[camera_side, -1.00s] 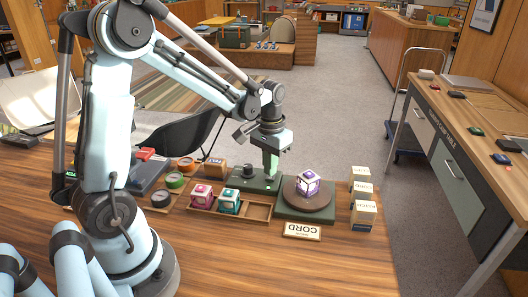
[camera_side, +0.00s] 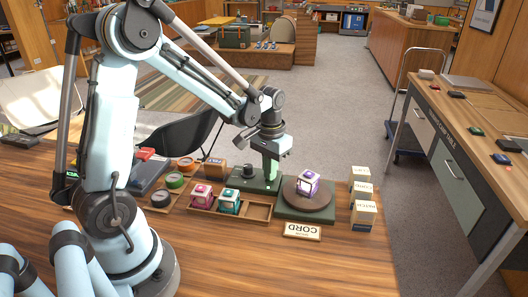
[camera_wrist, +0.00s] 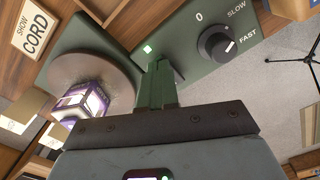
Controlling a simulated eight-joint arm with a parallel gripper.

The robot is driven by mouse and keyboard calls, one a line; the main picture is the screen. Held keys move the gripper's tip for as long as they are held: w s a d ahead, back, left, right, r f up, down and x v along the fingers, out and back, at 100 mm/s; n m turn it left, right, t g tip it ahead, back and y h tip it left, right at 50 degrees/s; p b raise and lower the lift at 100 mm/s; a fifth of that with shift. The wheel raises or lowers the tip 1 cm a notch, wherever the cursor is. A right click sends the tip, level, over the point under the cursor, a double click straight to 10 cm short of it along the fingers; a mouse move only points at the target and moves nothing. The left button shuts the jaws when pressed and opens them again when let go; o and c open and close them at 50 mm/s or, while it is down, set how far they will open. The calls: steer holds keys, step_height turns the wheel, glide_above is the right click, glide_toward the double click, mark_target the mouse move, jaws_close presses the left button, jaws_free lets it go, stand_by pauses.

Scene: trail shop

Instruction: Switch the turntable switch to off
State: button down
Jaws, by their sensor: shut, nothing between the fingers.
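The turntable's round brown disc (camera_side: 322,201) sits on a dark green base and carries a purple lantern (camera_side: 308,184). Both also show in the wrist view, the disc (camera_wrist: 118,72) and the lantern (camera_wrist: 80,104). A green control panel (camera_wrist: 186,42) adjoins them, with a small lit green square (camera_wrist: 148,49) and a black knob (camera_wrist: 214,43) marked 0, SLOW and FAST. The knob's white mark points towards FAST. My gripper (camera_side: 269,182) is shut and empty, its green fingers (camera_wrist: 156,72) down at the panel beside the lit square. They hide whatever lies under their tips; contact is unclear.
A CORD sign (camera_side: 302,231) stands in front of the turntable. Small labelled boxes (camera_side: 362,215) stand to its right. A wooden tray (camera_side: 258,211) holding a pink and a teal lantern lies to its left. The front of the table is clear.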

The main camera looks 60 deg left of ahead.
steer(key=shift+r, duration=3.45)
steer(key=s+d+r+m+t, duration=0.3)
steer(key=s+d+t, duration=0.4)
steer(key=s+d, duration=0.1)
steer(key=shift+d+r, duration=0.25)
steer(key=shift+d, duration=0.4)
